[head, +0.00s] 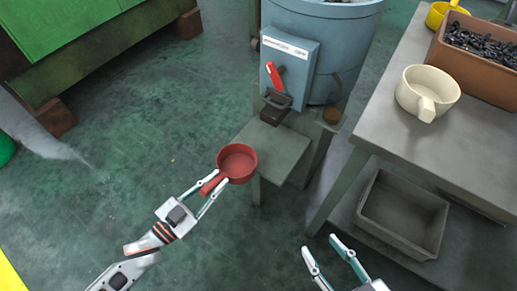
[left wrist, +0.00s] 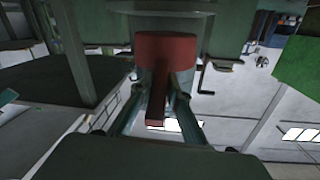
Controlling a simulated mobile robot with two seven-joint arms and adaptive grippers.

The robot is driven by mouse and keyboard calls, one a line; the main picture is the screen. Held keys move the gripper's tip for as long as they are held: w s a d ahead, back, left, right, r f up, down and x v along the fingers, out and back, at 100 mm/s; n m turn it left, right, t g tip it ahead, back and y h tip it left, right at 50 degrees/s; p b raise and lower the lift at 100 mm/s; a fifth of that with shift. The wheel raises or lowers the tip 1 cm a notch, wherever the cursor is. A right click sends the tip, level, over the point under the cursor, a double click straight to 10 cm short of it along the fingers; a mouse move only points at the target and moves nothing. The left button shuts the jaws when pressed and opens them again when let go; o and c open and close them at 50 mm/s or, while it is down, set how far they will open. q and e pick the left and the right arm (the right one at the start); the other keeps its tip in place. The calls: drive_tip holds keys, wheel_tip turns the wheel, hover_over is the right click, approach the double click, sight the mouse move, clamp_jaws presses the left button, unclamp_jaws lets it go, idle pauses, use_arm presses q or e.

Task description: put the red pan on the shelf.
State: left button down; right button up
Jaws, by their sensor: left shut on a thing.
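The red pan (head: 238,162) is in the middle of the head view, its round bowl facing up and its handle pointing toward my left gripper. My left gripper (head: 212,187) is shut on the pan's handle and holds it beside the small grey-green shelf (head: 272,146) below the blue machine. The bowl's edge overlaps the shelf's left corner in the picture; I cannot tell the height between them. In the left wrist view the red pan (left wrist: 166,48) shows between the fingers. My right gripper (head: 335,262) is open and empty at the bottom, over the floor.
The blue machine (head: 325,45) stands behind the shelf, with a red switch and dark latch on its box. At right, a grey table (head: 440,115) holds a cream pan (head: 428,90) and a brown bin (head: 475,70) of dark parts. A grey crate (head: 405,250) sits below.

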sight(251, 155)
use_arm(q)
drive_tip(key=b+x, duration=0.2)
drive_tip(key=x, duration=1.1)
drive_tip(key=shift+w+d+f+b, duration=0.2)
drive_tip(key=shift+d+b, duration=0.1)
drive_tip(key=shift+w+d+r, duration=0.15)
drive_tip(key=shift+w+d, duration=0.25)
drive_tip(key=shift+w, duration=0.1)
drive_tip(key=f, duration=0.1)
drive_tip(key=f+b, duration=0.2)
drive_tip(key=shift+w+d+f, duration=0.1)
drive_tip(key=shift+d+f, duration=0.15)
drive_tip(key=shift+d, duration=0.05)
drive_tip(key=shift+w+f, duration=0.1)
drive_tip(key=shift+f, duration=0.15)
drive_tip(key=shift+w+r, duration=0.15)
drive_tip(key=shift+r, duration=0.25)
drive_tip(key=shift+f+b, duration=0.2)
drive_tip(key=shift+b, duration=0.1)
drive_tip(key=c, duration=1.9)
unclamp_jaws()
use_arm(e)
drive_tip(key=a+m, duration=0.1)
drive_tip(key=a, duration=0.1)
drive_tip(key=a+m, duration=0.1)
drive_tip(key=m, duration=0.1)
drive_tip(key=s+a+m+y, duration=0.1)
drive_tip(key=a, duration=0.1)
drive_tip(key=shift+a+f+t, duration=0.1)
drive_tip(key=shift+a+t, duration=0.2)
